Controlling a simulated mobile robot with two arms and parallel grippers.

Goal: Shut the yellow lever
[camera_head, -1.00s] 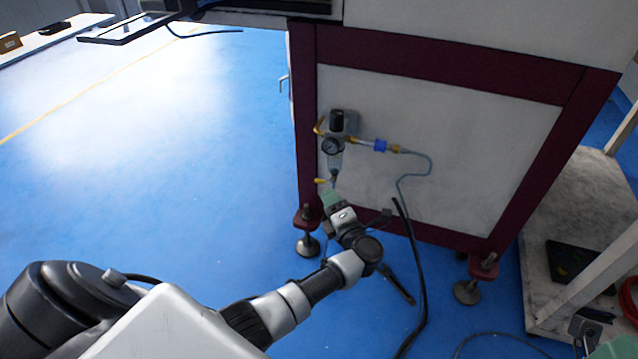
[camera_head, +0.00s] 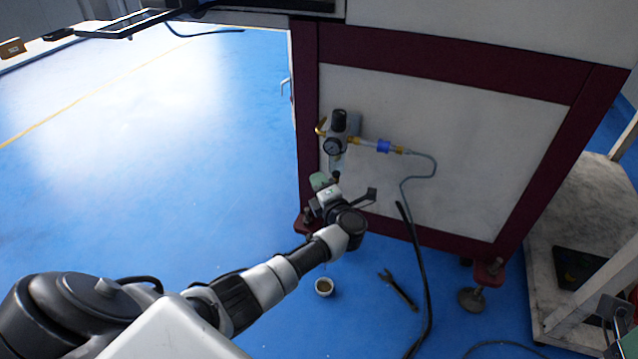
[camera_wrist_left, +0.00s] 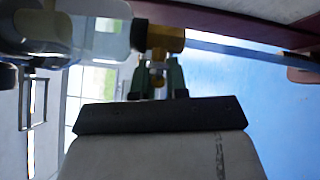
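An air regulator (camera_head: 338,140) with a round gauge is mounted on the machine's side panel. My left gripper (camera_head: 319,181) is just under its clear bowl in the head view and covers the place of the yellow lever. In the left wrist view, the clear bowl (camera_wrist_left: 100,38) leads to a brass fitting (camera_wrist_left: 165,38). The fingers stand apart; contact is not clear. My right gripper (camera_head: 615,318) is partly in view at the lower right edge, its fingers unclear.
A blue connector (camera_head: 383,146) and thin hose run right from the regulator. A black cable (camera_head: 417,270) hangs down to the floor. A cart (camera_head: 570,220) stands at the right.

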